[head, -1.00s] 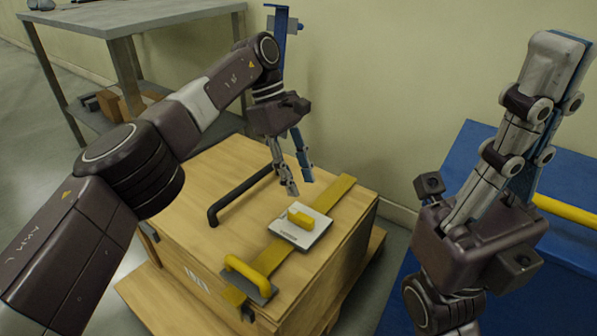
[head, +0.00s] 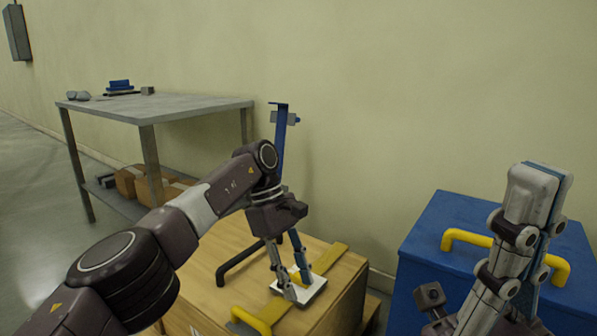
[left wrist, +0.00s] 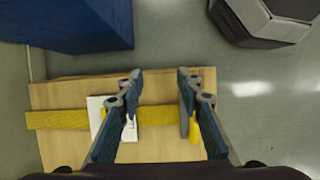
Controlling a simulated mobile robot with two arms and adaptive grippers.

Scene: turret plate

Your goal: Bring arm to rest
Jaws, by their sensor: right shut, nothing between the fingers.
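My left gripper (head: 298,286) points down over a wooden crate (head: 342,300) at the lower middle of the head view. Its fingers stand apart with nothing between them, and the left wrist view shows the same open gap (left wrist: 159,75). In the head view its fingertips overlap a white plate (head: 315,287) on the crate; I cannot tell how high above it they are. My right gripper (head: 540,180) points upward at the right, its fingers together and empty. Its lower part is cut off by the frame.
A yellow bar (head: 329,258) crosses the crate top, with a black handle (head: 232,268) to its left and a yellow handle (head: 245,319) in front. A blue box (head: 418,260) with a yellow handle (head: 465,239) stands at right. A grey table (head: 175,107) stands behind left.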

